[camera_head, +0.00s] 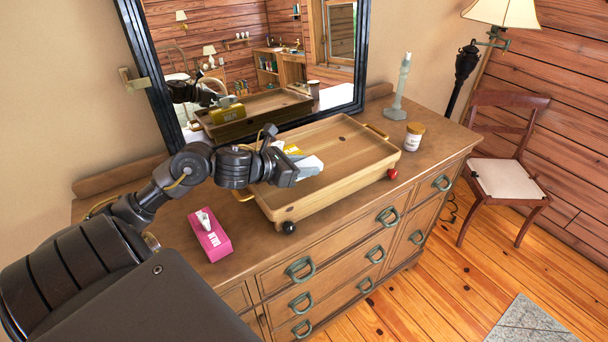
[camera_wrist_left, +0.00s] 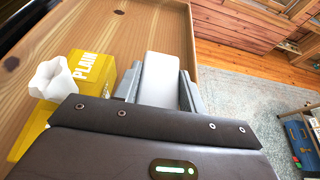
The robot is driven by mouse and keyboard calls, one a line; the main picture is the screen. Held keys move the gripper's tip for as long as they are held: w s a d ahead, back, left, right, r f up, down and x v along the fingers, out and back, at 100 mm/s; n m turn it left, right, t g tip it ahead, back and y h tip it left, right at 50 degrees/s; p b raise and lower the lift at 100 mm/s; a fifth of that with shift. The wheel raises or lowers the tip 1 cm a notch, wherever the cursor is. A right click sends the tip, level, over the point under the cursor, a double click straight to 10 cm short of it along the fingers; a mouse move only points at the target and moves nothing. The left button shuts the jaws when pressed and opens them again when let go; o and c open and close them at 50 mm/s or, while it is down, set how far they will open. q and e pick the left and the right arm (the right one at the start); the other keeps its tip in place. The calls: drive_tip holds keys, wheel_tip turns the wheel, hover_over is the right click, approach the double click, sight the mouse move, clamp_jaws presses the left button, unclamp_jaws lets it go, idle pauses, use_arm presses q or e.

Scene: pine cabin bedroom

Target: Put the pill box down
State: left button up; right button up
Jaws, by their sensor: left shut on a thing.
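My left gripper (camera_head: 304,168) is over the wooden tray (camera_head: 345,186) on the dresser, its arm coming from the left. It is shut on a pale grey-white box, the pill box, which shows between the fingers in the left wrist view (camera_wrist_left: 160,80). In the head view the fingers and pill box are hard to tell apart. I cannot tell whether the pill box touches the tray floor. A yellow tissue box (camera_wrist_left: 92,70) marked PLAIN, with a white tissue, is beside the gripper in the tray; the arm mostly hides it in the head view. My right gripper is not in view.
On the dresser top (camera_head: 262,254) are a pink tissue box (camera_head: 210,238), a white jar with an orange lid (camera_head: 413,137) and a grey-green candlestick (camera_head: 400,88). A mirror (camera_head: 250,50) stands behind the tray. The tray's right part is clear.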

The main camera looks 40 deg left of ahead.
sight(304, 182)
use_arm(q)
drive_tip(key=f+p, duration=0.1)
drive_tip(key=f, duration=0.2)
drive_tip(key=shift+w, duration=0.2)
drive_tip(key=shift+f, duration=0.2)
drive_tip(key=shift+f, duration=0.2)
drive_tip(key=o, duration=1)
drive_tip(key=shift+c, duration=0.2)
